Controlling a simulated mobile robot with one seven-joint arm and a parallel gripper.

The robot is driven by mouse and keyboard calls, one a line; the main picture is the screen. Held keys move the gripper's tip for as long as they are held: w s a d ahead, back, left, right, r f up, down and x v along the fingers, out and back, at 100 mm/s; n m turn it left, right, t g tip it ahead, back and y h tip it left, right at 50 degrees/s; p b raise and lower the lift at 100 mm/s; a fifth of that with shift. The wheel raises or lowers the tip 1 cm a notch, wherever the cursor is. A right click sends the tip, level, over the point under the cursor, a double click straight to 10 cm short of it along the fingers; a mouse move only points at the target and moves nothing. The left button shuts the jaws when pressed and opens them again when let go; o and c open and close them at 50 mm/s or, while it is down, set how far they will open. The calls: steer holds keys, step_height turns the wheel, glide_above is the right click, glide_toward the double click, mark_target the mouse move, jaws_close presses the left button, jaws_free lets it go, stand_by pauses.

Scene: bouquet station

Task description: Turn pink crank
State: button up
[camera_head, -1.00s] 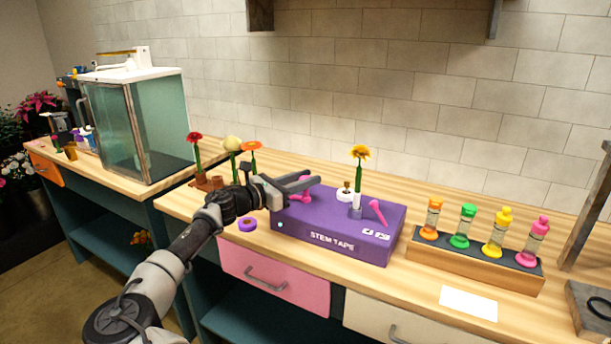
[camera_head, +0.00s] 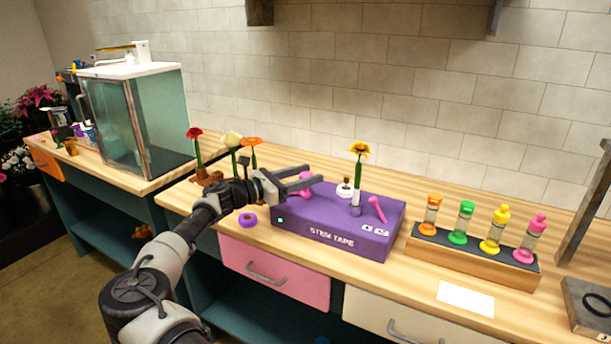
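The purple stem tape box (camera_head: 335,240) sits on the wooden counter. A pink crank (camera_head: 376,208) stands tilted on its right part. Another pink piece (camera_head: 305,184) shows at the box's left part, partly hidden by my gripper (camera_head: 309,184). My gripper's fingers are spread apart and point right, over the left part of the box. I cannot tell whether a finger touches the left pink piece.
A purple tape ring (camera_head: 247,220) lies left of the box. Several flowers stand behind my arm, including an orange one (camera_head: 251,142). A wooden rack (camera_head: 470,262) of colored-cap bottles and a white card (camera_head: 465,298) are to the right. A glass cabinet (camera_head: 150,120) stands at left.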

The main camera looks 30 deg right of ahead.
steer(key=a, duration=1.7)
steer(key=shift+a+p, duration=0.2)
steer(key=shift+p, duration=0.25)
steer(key=shift+s, duration=0.1)
